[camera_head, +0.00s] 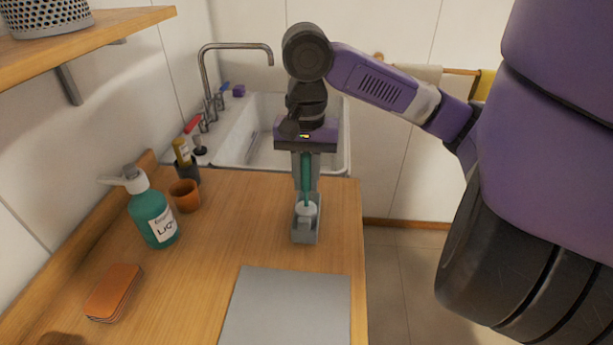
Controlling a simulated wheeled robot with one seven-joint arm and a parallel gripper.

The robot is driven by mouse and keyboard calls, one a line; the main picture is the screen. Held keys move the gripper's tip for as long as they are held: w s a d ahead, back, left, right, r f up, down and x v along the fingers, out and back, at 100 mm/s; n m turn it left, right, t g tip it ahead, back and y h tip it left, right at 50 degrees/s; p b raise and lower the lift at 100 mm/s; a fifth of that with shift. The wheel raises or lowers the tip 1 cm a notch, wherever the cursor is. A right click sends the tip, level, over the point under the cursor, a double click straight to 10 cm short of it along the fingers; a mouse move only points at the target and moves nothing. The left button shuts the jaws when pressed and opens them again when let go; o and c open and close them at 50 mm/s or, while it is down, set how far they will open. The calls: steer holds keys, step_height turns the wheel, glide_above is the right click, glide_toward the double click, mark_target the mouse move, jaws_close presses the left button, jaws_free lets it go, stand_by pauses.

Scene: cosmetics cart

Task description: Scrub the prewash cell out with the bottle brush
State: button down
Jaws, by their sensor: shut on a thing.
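The bottle brush (307,172) has a teal handle and a pale head. My gripper (306,186) points down and is shut on the handle, with the brush roughly upright. The pale head shows at the opening of a small grey box (305,237), which looks like the prewash cell. The box stands on the wooden counter near its right edge. I cannot tell how deep the brush sits in the box or whether it touches the walls. My fingers partly cover the handle and the back of the box.
A grey mat (288,310) lies in front of the box. A teal pump bottle (154,215), an orange cup (185,195), a dark holder (187,170) and an orange sponge (114,292) are at left. A sink (262,150) with a faucet (205,85) lies behind. A shelf (90,38) overhangs upper left.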

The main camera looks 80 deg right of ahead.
mark_target(305, 155)
steer(key=shift+d, duration=2.05)
steer(key=shift+a+p, duration=1.4)
steer(key=shift+a, duration=1.05)
step_height(305, 155, up, 9)
steer(key=p, duration=1)
steer(key=shift+f, duration=0.1)
